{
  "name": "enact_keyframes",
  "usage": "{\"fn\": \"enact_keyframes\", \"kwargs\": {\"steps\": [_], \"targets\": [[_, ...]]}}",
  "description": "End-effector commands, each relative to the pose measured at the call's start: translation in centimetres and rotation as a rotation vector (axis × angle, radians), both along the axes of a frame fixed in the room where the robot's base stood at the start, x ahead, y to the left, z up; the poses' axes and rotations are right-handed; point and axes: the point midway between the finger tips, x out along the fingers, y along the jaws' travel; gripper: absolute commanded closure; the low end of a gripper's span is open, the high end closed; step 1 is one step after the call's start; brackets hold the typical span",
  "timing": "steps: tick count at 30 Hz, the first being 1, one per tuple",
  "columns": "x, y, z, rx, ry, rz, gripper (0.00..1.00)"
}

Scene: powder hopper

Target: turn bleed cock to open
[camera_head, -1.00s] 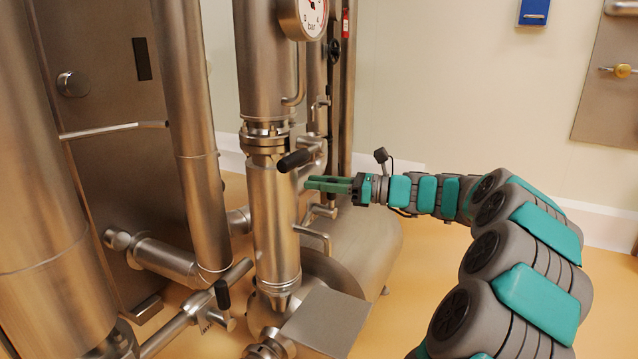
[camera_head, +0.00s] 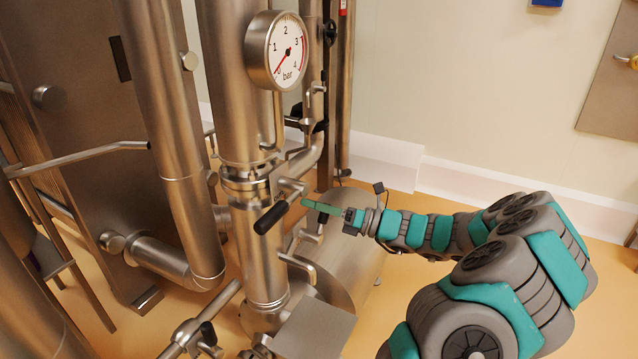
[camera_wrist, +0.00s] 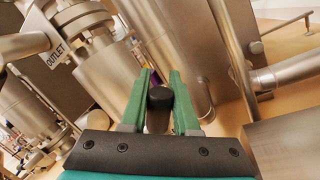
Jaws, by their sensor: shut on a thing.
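My gripper (camera_head: 309,201) reaches in from the right among the steel pipework, with its green fingers just right of the upright pipe. In the wrist view my gripper (camera_wrist: 161,75) has its two green fingers on either side of a black handle (camera_wrist: 160,98), whose rounded end faces the camera. The fingers are shut on this handle. A small black piece (camera_head: 323,218) shows just under the fingers in the head view. A separate lever with a black grip (camera_head: 270,217) sticks out to the left of the fingertips. No label on the held handle can be read.
A pressure gauge (camera_head: 277,50) sits above on the pipe. A steel pipe with a flange (camera_head: 246,184) stands close left of my gripper. A fitting marked OUTLET (camera_wrist: 57,50) shows in the wrist view. Open floor (camera_head: 440,186) lies beyond my arm.

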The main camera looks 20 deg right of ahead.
Motion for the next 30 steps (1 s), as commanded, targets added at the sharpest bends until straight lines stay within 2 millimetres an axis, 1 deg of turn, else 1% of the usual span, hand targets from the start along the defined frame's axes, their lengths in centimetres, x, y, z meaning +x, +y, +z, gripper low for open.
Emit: {"fn": "enact_keyframes", "kwargs": {"steps": [1, 15, 24, 30], "targets": [[0.2, -0.2, 0.1, 0.039, 0.03, -0.003, 1.0], [1.5, -1.9, -2.7, 0.39, 0.301, -0.004, 1.0], [1.9, -2.4, -4.5, 0.599, 0.466, -0.002, 1.0], [2.0, -2.6, -5.6, 0.708, 0.551, -0.003, 1.0]]}}
